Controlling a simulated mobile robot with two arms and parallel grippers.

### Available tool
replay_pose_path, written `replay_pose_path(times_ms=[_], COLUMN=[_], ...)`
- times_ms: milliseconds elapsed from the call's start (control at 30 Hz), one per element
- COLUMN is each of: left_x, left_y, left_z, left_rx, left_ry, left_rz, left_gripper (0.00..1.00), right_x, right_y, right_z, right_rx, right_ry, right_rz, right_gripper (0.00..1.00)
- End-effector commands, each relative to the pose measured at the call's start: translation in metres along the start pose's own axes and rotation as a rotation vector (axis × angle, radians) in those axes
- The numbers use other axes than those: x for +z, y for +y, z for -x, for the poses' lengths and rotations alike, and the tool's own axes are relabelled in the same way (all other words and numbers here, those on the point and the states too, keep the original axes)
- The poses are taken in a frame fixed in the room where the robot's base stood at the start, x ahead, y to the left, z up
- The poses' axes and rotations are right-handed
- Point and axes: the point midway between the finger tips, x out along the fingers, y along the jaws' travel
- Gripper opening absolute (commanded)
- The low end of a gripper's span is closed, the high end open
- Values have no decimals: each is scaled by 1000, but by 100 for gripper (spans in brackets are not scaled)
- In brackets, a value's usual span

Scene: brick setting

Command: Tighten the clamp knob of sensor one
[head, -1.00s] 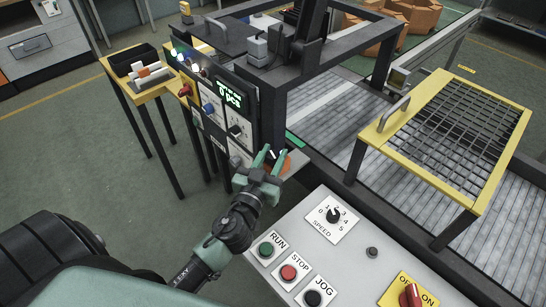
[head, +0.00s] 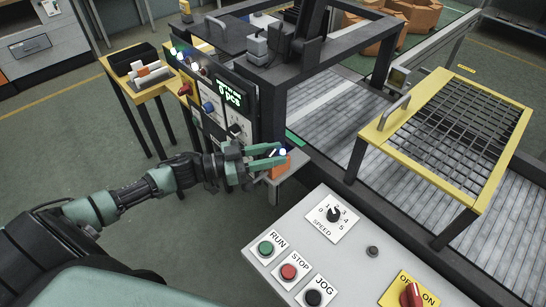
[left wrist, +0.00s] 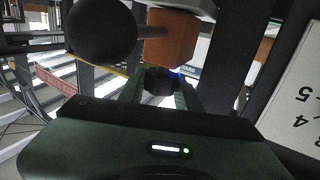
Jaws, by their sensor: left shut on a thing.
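The sensor is an orange block (head: 281,169) on a grey bracket beside the machine's control panel. It also shows as an orange block (left wrist: 170,38) at the top of the left wrist view. A small dark knob (left wrist: 158,80) sits in front of it. My left gripper (head: 283,153) reaches in from the left, with its green fingers at the orange block. In the left wrist view, its fingers (left wrist: 160,92) are closed on both sides of the knob. The knob is hidden by the fingers in the head view. My right gripper is out of view.
A large dark ball on a rod (left wrist: 100,30) is close to the fingers. The machine panel (head: 222,108) with its green display stands behind my gripper. The grey console (head: 275,245) with several buttons lies to the front right. A yellow-framed mesh guard (head: 376,133) stands over the conveyor.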

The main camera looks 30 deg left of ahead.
Motion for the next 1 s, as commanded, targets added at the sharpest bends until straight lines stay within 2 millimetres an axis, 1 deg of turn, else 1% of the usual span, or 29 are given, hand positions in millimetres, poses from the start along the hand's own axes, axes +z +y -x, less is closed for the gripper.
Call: replay_pose_path(times_ms=[33, 300, 500, 733, 1000], left_x=[4, 5, 5, 3, 1], left_y=[-5, -4, -3, -2, -1], left_z=[0, -1, -1, -1, -1], left_rx=[41, 288, 441, 562, 625], left_ry=[-1, 3, 3, 2, 2], left_rz=[-10, -8, -5, -3, 0], left_gripper=[0, 0, 0, 0, 0], right_x=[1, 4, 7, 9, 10], right_y=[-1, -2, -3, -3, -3], right_z=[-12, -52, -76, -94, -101], right_rx=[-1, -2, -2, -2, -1], right_ry=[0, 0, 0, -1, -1], right_rz=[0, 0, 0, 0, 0], right_gripper=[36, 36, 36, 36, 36])
